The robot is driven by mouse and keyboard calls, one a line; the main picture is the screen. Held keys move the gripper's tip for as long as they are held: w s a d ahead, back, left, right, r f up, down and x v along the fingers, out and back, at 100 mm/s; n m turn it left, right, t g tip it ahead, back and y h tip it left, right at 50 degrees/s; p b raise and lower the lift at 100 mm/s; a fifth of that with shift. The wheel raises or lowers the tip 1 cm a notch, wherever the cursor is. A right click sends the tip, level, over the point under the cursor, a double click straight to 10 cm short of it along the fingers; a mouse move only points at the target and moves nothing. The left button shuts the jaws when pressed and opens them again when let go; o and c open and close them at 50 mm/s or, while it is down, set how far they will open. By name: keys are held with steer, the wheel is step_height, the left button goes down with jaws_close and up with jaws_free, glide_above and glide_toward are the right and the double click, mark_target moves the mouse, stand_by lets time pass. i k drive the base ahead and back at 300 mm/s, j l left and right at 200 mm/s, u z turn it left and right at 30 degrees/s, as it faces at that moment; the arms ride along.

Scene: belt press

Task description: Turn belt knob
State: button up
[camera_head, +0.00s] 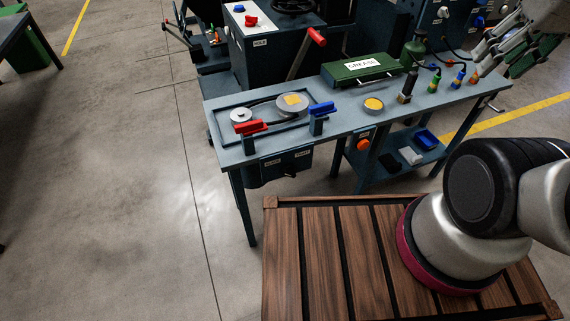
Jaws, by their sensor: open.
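The bench (350,125) carries a belt drive: a light small pulley (240,115) and a larger pulley (292,104) with a yellow centre, joined by a belt. A red handle-shaped knob (251,127) and a blue one (321,108) stand at the front of this drive. A round orange knob (362,145) sits on the bench's front side. I cannot tell from labels which is the belt knob.
A green grease box (360,68), a yellow-topped tin (373,104) and several small bottles (436,80) stand on the bench. A red-tipped lever (316,37) rises behind it. A lower shelf (390,165) holds a blue bin (425,139).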

mark_target(289, 169)
steer(key=k+j+z, duration=0.15)
steer(key=k, duration=0.2)
steer(key=k+j+z, duration=0.15)
steer(key=k, duration=0.25)
steer(key=k+j+z, duration=0.15)
steer(key=k, duration=0.2)
steer(key=j, duration=0.1)
